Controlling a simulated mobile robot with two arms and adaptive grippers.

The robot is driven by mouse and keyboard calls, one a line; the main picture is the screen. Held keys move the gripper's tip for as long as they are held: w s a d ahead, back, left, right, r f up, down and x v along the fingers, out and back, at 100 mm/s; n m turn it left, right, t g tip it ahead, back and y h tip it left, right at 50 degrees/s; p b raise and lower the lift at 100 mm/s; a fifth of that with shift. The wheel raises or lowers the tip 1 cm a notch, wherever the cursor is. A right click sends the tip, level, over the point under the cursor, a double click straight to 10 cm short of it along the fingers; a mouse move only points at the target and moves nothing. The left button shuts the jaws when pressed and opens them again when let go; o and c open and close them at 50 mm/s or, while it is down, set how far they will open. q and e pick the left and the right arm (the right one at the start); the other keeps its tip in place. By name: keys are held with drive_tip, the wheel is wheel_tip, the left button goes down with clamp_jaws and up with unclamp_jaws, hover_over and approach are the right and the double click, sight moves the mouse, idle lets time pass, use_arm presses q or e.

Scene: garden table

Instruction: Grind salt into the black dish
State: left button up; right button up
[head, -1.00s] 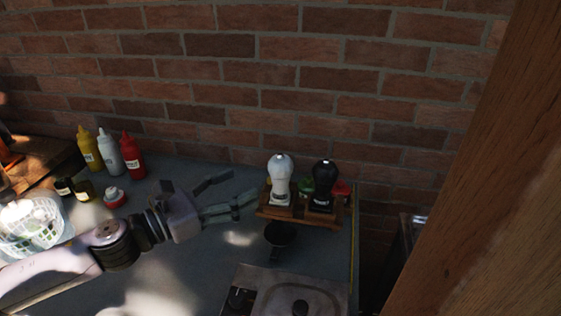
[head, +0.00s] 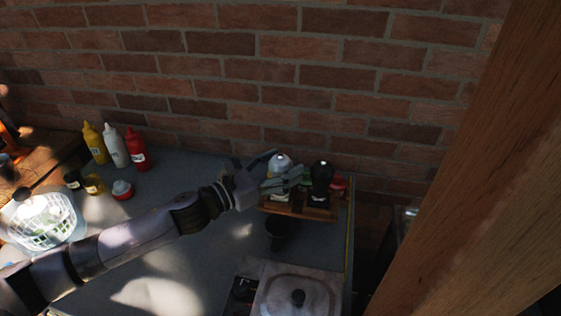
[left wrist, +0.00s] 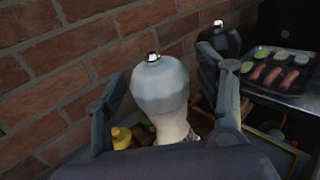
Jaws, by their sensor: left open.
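The white mill (head: 280,164) stands in a wooden rack (head: 318,213) by the brick wall; a label on its lower body is partly hidden by my gripper. My left gripper (head: 272,170) is open, its fingers on both sides of the white mill. In the left wrist view the white mill's head (left wrist: 160,88) sits between the two spread fingers (left wrist: 165,100). A black mill (head: 321,177) stands just right of it, also seen in the left wrist view (left wrist: 222,38). The black dish (head: 279,228) is on the table in front of the rack. My right gripper is not in view.
Mustard, white and red squeeze bottles (head: 115,147) stand at the back left, near small jars and a white basket (head: 42,222). A lidded metal unit (head: 300,292) is at the front. A wooden post (head: 480,170) blocks the right. The left wrist view shows a food tray (left wrist: 278,70).

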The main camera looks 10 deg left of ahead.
use_arm(q)
drive_tip(key=shift+c, duration=0.5)
drive_tip(key=c, duration=1.1)
